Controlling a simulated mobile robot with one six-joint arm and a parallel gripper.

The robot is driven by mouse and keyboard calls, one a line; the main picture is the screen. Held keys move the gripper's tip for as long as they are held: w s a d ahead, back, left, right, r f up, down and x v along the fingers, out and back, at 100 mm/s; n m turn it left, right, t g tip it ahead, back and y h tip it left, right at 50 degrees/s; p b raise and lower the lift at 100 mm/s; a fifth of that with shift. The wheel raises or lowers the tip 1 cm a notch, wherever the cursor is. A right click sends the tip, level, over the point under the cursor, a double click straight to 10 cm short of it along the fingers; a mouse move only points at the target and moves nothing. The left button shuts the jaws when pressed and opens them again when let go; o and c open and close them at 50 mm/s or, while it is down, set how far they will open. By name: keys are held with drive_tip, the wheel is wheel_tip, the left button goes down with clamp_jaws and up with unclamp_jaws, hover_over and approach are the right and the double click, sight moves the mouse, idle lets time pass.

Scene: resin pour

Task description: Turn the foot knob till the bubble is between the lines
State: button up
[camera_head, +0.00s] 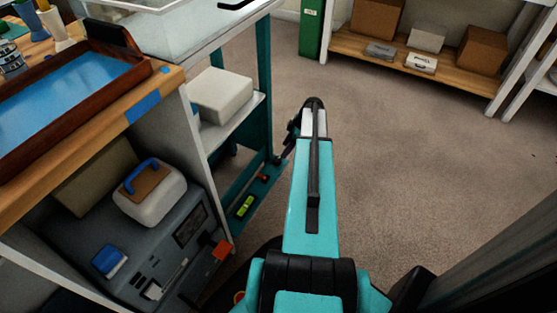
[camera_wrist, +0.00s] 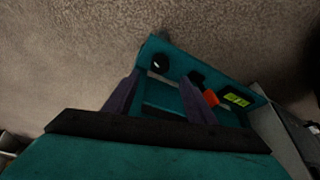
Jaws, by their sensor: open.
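A teal foot plate at floor level carries a yellow-green level vial (camera_head: 245,206), which also shows in the wrist view (camera_wrist: 237,99). Dark marks cross the vial, but it is too small to tell where the bubble sits. A round black knob (camera_wrist: 160,61) is near the far end of the plate. My gripper (camera_wrist: 161,76) is open, with its two purple-grey fingers pointing toward the plate. The knob appears between and just beyond the fingertips; I cannot tell whether they touch it. In the head view my gripper (camera_head: 286,148) is partly hidden behind my teal arm.
An orange-red piece (camera_wrist: 210,97) and a black part (camera_wrist: 197,78) sit between knob and vial. A teal table leg (camera_head: 264,75) rises beside my gripper. A workbench with a blue resin tray (camera_head: 75,92) stands left. Carpet (camera_head: 415,150) to the right is clear.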

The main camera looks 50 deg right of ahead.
sight(278, 159)
drive_tip(key=b+x, duration=0.2)
drive_tip(key=x, duration=0.6)
drive_tip(key=shift+w+f+b, duration=0.1)
drive_tip(key=shift+f+b, duration=0.05)
drive_tip(key=shift+b, duration=0.25)
drive_tip(key=c, duration=1)
drive_tip(key=shift+c, duration=0.2)
drive_tip(key=shift+m+p, duration=0.4)
drive_tip(key=shift+p, duration=0.1)
drive_tip(key=o, duration=1)
drive_tip(key=shift+o, duration=0.2)
